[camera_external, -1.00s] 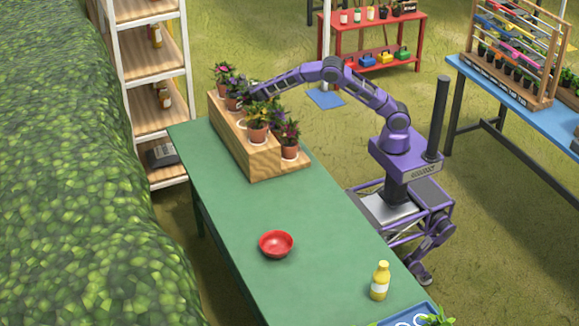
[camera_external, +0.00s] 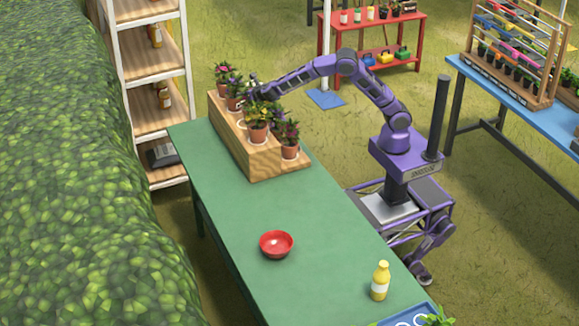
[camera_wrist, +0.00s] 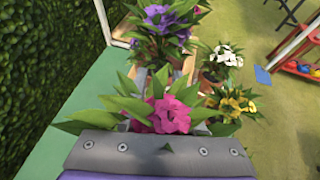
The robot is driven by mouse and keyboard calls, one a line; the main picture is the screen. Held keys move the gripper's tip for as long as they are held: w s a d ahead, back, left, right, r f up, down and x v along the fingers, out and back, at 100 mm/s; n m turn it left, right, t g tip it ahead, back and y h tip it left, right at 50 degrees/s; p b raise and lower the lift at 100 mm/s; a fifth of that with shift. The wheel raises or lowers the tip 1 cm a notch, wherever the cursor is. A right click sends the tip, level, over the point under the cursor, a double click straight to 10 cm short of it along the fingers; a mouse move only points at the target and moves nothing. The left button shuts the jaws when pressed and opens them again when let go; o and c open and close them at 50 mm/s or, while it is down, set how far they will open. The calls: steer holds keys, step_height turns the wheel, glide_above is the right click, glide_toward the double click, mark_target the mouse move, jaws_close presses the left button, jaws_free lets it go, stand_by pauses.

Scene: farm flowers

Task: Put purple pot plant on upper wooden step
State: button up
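The purple pot plant (camera_wrist: 168,22) is at the top middle of the wrist view, beyond a pink-flowered plant (camera_wrist: 168,115). The pink plant fills the space just ahead of my gripper's grey body. In the external view, my gripper (camera_external: 252,88) is among the plants above the wooden step stand. Leaves and flowers hide its fingertips, so I cannot tell their opening or whether they touch a pot. The upper wooden step (camera_external: 217,103) is the higher, left-hand level of the stand; a lower step (camera_external: 262,178) runs along its right side.
A yellow-flowered plant (camera_wrist: 232,102) and a white-flowered plant (camera_wrist: 224,56) crowd the right side of the wrist view. On the green table (camera_external: 225,215) are a red bowl (camera_external: 276,244) and a yellow bottle (camera_external: 380,281). The table between stand and bowl is clear.

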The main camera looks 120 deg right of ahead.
steer(key=shift+v, duration=1.4)
